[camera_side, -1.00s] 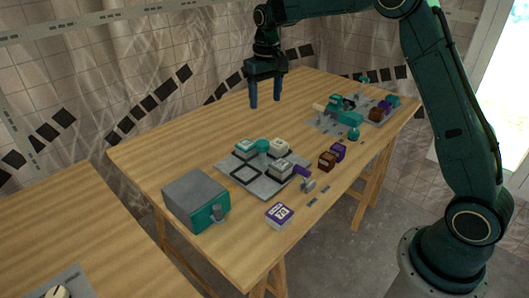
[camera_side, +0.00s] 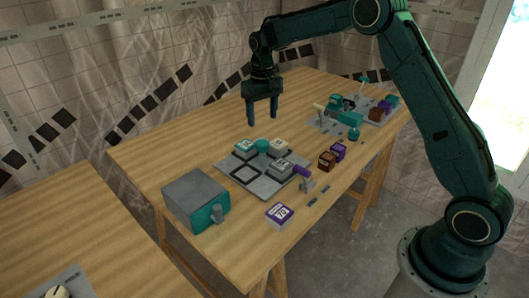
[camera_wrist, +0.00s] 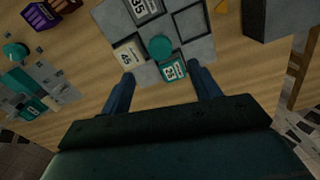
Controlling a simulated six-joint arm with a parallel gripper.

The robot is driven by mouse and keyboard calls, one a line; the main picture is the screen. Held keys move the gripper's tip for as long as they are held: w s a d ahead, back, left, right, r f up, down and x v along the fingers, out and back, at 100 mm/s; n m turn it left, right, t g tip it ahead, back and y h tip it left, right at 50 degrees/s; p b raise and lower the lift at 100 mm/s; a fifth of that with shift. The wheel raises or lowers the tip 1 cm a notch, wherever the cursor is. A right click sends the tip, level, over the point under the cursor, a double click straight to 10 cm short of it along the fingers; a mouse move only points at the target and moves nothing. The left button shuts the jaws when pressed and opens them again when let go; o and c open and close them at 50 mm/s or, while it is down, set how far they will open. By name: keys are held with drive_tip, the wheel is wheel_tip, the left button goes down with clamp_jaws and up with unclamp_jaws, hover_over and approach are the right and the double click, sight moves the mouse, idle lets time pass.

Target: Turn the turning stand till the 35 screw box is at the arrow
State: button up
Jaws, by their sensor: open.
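The turning stand (camera_side: 233,182) is a grey square plate with a teal round knob (camera_side: 262,145) at its middle. It also shows in the wrist view (camera_wrist: 111,22). The 35 box (camera_wrist: 145,8), pale with a dark label, sits in the slot at that view's top edge, partly cut off. A cream 45 box (camera_wrist: 130,55) and a teal box (camera_wrist: 172,70) fill two other slots; one slot is empty (camera_wrist: 190,22). An orange piece (camera_wrist: 220,6) beside the stand may be the arrow; I cannot tell. My gripper (camera_side: 263,119) is open and empty, above the stand's far side.
A grey box with a teal front (camera_side: 197,197) stands left of the stand. A purple-topped lever (camera_side: 303,172) and a 70 box (camera_side: 279,214) are on the near side. Brown and purple blocks (camera_side: 328,161) and a cluttered plate (camera_side: 325,124) lie right. The table behind is clear.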

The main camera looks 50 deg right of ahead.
sight(263, 142)
wheel_tip(263, 142, down, 10)
idle(0.5)
clamp_jaws()
